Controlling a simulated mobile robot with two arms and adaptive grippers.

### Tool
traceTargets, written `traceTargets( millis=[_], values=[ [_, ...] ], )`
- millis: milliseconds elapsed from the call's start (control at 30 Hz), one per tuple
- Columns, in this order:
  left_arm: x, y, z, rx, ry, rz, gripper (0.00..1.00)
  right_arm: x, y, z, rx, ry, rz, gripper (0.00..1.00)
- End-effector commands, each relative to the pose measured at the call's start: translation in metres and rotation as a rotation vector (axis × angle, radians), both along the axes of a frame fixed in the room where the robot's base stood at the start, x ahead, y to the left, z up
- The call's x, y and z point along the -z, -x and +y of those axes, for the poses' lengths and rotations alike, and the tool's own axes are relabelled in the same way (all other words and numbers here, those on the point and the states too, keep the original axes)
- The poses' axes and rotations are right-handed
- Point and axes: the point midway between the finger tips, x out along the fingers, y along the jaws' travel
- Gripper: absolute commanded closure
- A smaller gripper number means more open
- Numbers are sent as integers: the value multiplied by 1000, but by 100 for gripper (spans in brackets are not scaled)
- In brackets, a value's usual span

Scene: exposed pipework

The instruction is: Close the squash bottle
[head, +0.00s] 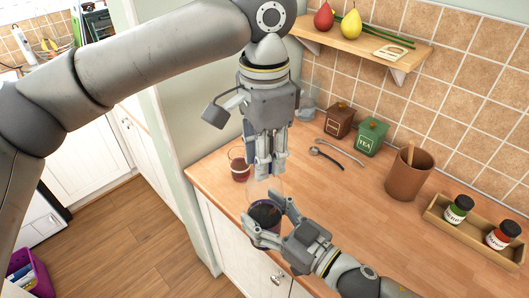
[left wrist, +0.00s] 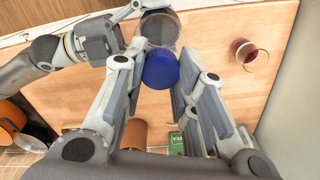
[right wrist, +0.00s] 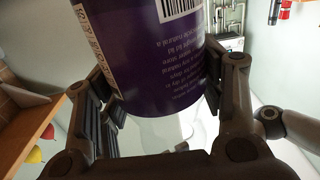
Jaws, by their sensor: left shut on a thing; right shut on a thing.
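The squash bottle (head: 265,188) is clear with a dark purple label (right wrist: 165,60), and it stands out near the counter's front edge. My right gripper (head: 262,212) is shut around the bottle's labelled body. My left gripper (head: 266,168) points down above the bottle from the shelf side. In the left wrist view a blue cap (left wrist: 160,68) sits between its fingers, and the gripper is shut on it. The clear bottle (left wrist: 158,28) shows right behind the cap. The fingers hide the cap in the head view, so I cannot tell if it is seated on the neck.
A glass of red drink (head: 239,168) stands left of the bottle. Behind are a brown canister (head: 338,120), a green tea tin (head: 371,136), and two spoons (head: 335,155). A brown pot (head: 408,175) and a wooden box of jars (head: 470,228) stand right. A shelf (head: 360,45) overhangs the back.

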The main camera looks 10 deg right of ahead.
Motion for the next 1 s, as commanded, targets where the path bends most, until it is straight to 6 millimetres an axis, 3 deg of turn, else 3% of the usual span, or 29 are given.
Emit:
traceTargets(
  millis=[167, 200, 367, 767, 1000],
  values=[
    [0, 0, 1, 32, -3, -1, 100, -2, 0, 0, 0, -2, -2, 100],
    [0, 0, 1, 32, -3, -1, 70, -2, 0, 0, 0, -2, -2, 100],
    [0, 0, 1, 30, -2, -1, 49, -2, 0, 0, 0, -2, -2, 100],
    [-6, -1, 0, 29, 1, -2, 48, -2, 0, 0, -1, -1, -3, 100],
    [-47, -1, -1, 27, 2, -4, 48, -2, 0, 0, -1, -1, -3, 100]
  ],
)
